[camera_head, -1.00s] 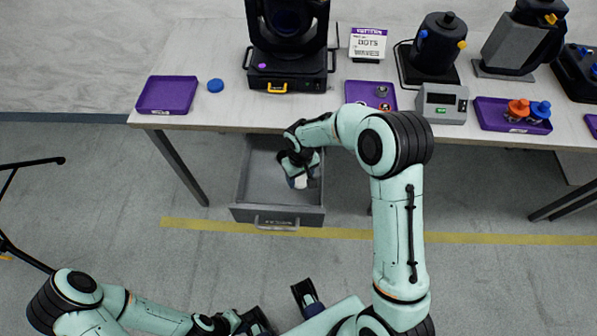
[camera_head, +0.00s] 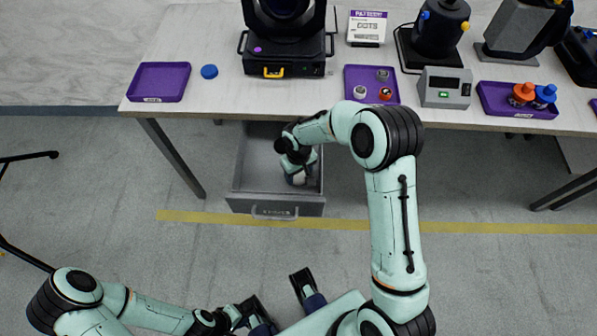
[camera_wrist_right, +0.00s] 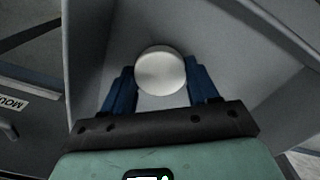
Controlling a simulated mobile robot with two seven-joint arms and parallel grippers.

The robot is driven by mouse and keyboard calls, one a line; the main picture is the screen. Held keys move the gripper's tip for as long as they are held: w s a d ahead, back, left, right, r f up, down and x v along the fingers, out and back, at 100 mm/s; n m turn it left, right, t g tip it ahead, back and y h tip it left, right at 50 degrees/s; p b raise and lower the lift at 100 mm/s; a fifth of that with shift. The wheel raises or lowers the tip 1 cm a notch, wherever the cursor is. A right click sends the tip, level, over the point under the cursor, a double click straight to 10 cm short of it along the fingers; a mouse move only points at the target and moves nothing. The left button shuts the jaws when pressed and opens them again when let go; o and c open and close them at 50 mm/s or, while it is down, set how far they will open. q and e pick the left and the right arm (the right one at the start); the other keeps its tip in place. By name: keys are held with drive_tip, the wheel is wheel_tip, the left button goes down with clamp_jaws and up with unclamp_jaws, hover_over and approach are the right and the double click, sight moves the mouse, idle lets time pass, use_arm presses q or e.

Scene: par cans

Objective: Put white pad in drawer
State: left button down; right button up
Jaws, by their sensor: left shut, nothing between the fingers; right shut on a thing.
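The white pad (camera_wrist_right: 160,70) is round and flat-faced. My right gripper (camera_wrist_right: 161,88) is shut on it, with a blue finger at each side in the right wrist view. In the head view the right gripper (camera_head: 300,172) is inside the open grey drawer (camera_head: 250,180), towards its right side, and partly hides the pad (camera_head: 299,179). Grey drawer walls surround the pad in the wrist view; whether it touches the drawer floor I cannot tell. My left gripper (camera_head: 264,318) is shut and empty at the bottom of the head view, away from the drawer.
The table (camera_head: 215,105) stands above the drawer. On it are a purple tray (camera_head: 158,82), a blue cap (camera_head: 209,71), a black stage light (camera_head: 285,50), a purple tray with small parts (camera_head: 371,84) and a grey box (camera_head: 445,87). The left part of the drawer is empty.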

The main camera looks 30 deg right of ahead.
drive_tip(key=shift+f+b, duration=0.45)
drive_tip(key=shift+f, duration=0.2)
drive_tip(key=o, duration=1.1)
wheel_tip(320, 180, up, 14)
drive_tip(key=p, duration=0.1)
drive_tip(key=shift+f+p, duration=0.25)
drive_tip(key=shift+p, duration=0.05)
